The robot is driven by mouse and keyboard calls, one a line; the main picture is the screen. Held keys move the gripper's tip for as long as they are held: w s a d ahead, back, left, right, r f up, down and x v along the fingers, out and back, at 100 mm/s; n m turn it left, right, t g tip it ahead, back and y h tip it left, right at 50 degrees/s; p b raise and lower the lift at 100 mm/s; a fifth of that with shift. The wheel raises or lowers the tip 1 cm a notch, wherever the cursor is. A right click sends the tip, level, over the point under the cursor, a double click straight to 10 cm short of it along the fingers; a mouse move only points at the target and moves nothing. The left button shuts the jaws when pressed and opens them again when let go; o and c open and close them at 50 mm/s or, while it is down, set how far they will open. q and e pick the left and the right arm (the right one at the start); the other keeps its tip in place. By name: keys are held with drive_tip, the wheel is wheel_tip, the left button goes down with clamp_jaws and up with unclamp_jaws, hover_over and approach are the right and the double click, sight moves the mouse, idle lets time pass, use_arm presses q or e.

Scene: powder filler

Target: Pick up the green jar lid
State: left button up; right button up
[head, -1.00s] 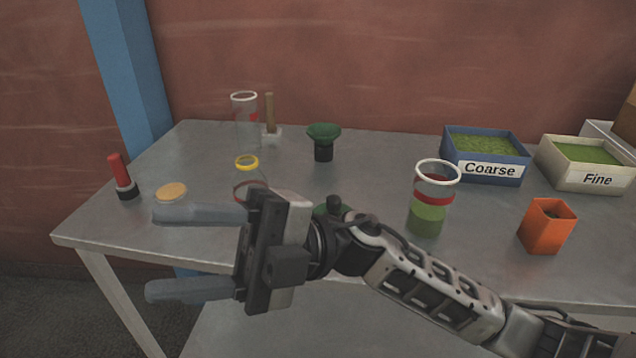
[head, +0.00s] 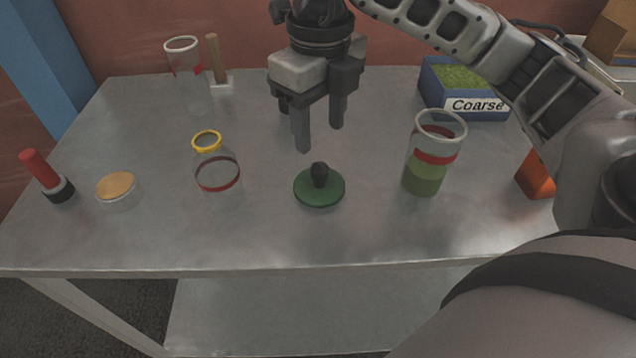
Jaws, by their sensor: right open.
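The green jar lid (head: 319,188) lies flat on the metal table, with its dark knob (head: 320,172) pointing up. My right gripper (head: 320,140) points down just behind and above the lid in the head view. Its two fingers are apart with nothing between them, and it does not touch the lid. The whole lid shows. My left gripper is not in view.
A jar with green powder (head: 424,165) stands right of the lid, and an empty jar with a yellow rim (head: 217,165) stands left. A cork-topped dish (head: 117,188), a red-handled tool (head: 46,178), a blue Coarse bin (head: 464,92) and an orange cup (head: 534,178) are farther out.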

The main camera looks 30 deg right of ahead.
sight(319, 166)
wheel_tip(319, 166, down, 5)
drive_tip(key=shift+w, duration=0.1)
drive_tip(key=f, duration=0.3)
drive_tip(key=shift+w+d+f, duration=0.15)
drive_tip(key=shift+d+f, duration=0.05)
drive_tip(key=shift+f, duration=0.65)
drive_tip(key=c, duration=0.9)
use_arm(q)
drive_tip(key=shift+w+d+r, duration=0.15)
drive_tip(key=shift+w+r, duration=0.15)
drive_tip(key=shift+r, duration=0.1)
use_arm(e)
clamp_jaws()
